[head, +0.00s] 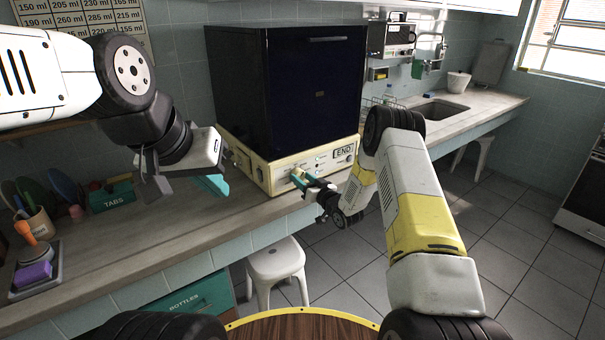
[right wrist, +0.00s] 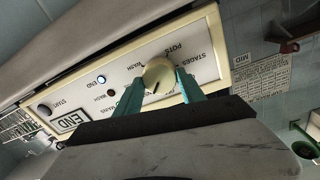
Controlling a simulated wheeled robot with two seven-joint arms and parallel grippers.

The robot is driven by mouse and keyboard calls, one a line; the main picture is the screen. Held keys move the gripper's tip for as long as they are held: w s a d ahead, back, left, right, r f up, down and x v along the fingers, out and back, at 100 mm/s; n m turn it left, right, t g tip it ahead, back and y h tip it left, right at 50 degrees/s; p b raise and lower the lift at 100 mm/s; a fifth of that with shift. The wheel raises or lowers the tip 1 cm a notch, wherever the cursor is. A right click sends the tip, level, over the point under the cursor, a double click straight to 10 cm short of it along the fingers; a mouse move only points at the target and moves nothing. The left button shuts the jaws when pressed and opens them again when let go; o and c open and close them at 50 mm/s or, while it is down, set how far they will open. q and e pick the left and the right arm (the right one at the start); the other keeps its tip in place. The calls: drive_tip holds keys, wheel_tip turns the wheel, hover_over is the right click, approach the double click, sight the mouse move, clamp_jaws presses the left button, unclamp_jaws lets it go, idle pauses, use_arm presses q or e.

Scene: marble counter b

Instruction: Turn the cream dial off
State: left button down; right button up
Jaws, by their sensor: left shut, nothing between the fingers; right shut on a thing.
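The cream dial (right wrist: 158,73) is a round knob on the white panel of the dishwasher-like machine (head: 313,90). In the right wrist view its dark pointer mark shows at the lower part of its face. My right gripper (right wrist: 160,88) has its two teal fingers shut on the dial, one on either side. In the head view my right gripper (head: 302,179) is at the panel's front and hides most of the dial. My left gripper (head: 212,186) is shut and empty above the counter, left of the machine.
The panel has an END display (head: 344,152) and small lights, one glowing. A green TABS box (head: 111,196), a mug of utensils (head: 38,224) and a purple sponge (head: 34,274) stand on the left counter. A white stool (head: 275,262) stands below. The counter front before the machine is clear.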

drive_tip(key=n, duration=0.8)
drive_tip(key=shift+n, duration=0.6)
idle(0.4)
drive_tip(key=o, duration=1.4)
drive_tip(key=shift+s, duration=0.1)
drive_tip(key=shift+f+v, duration=0.1)
drive_tip(key=shift+v, duration=1.85)
drive_tip(key=shift+f+v, duration=0.15)
drive_tip(key=shift+v, duration=1.75)
